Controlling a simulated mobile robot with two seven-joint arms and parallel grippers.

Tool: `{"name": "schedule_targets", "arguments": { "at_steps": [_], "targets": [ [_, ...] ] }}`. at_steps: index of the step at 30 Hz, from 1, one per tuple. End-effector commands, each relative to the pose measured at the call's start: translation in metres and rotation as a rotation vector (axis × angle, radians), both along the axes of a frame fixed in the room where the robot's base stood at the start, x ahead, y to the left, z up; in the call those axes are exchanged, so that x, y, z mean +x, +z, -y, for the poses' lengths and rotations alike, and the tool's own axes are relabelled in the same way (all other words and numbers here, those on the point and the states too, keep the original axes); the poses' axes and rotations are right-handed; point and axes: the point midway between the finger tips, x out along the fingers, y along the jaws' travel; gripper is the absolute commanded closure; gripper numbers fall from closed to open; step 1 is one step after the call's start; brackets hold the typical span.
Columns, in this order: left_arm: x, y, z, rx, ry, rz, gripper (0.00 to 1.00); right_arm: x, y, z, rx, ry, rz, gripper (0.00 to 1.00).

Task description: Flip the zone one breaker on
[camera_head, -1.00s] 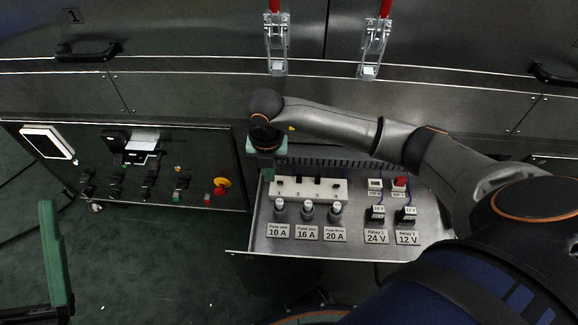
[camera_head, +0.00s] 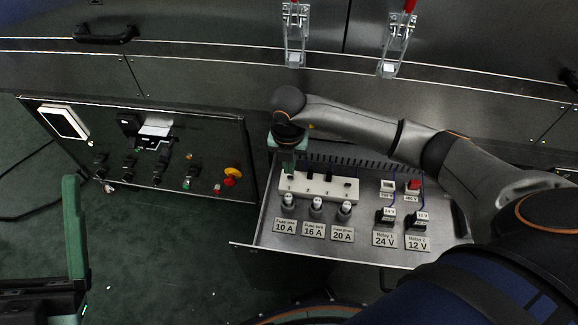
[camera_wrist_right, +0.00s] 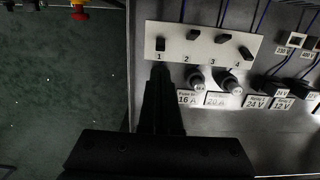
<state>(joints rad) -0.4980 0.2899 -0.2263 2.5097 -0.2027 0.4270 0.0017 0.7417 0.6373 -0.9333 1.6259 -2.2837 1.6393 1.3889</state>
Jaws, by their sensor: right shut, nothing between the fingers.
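The white breaker strip (camera_head: 318,185) sits in the grey tray with several black levers, numbered 1 to 4. In the right wrist view the zone one breaker (camera_wrist_right: 160,44) is the leftmost lever, above the number 1; whether it is on or off I cannot tell. My right gripper (camera_head: 288,168) is shut and empty, its green fingers pointing down at the strip's left end. In the right wrist view its dark fingers (camera_wrist_right: 160,72) end just below the number 1; contact cannot be told. My left gripper (camera_head: 75,245) is partly in view at the lower left, away from the strip.
Fuse holders (camera_head: 316,206) stand just in front of the strip. A control panel (camera_head: 205,140) with knobs and a yellow-and-red emergency stop (camera_head: 231,176) lies left. Clear green floor separates it from my left gripper.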

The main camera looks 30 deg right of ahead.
Motion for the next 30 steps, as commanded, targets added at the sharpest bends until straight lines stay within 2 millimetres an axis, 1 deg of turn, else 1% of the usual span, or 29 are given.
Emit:
{"name": "schedule_targets", "arguments": {
  "at_steps": [1, 6, 9, 12, 16, 25, 30],
  "targets": [
    [0.0, -0.008, 0.0, -0.005, -0.004, -0.005, 0.18, 0.0, -0.015, 0.0, 0.0, 0.0, -0.002, 1.0],
    [0.0, -0.022, 0.003, -0.015, -0.021, -0.02, 0.18, 0.002, -0.046, 0.002, 0.0, 0.0, -0.002, 1.0],
    [0.001, -0.027, 0.004, -0.019, -0.029, -0.028, 0.18, 0.004, -0.059, 0.002, 0.0, 0.0, 0.0, 1.0],
    [0.001, -0.03, 0.004, -0.019, -0.035, -0.03, 0.18, 0.004, -0.067, 0.003, 0.001, 0.001, 0.001, 1.0],
    [0.001, -0.031, 0.005, -0.015, -0.039, -0.03, 0.18, 0.005, -0.071, 0.003, 0.0, 0.001, 0.001, 1.0],
    [0.001, -0.03, 0.005, -0.012, -0.042, -0.029, 0.18, 0.005, -0.071, 0.003, 0.0, 0.001, 0.001, 1.0],
    [0.0, -0.021, 0.005, -0.008, -0.038, -0.022, 0.18, 0.009, -0.065, 0.007, -0.001, 0.0, 0.0, 1.0]
  ]
}}
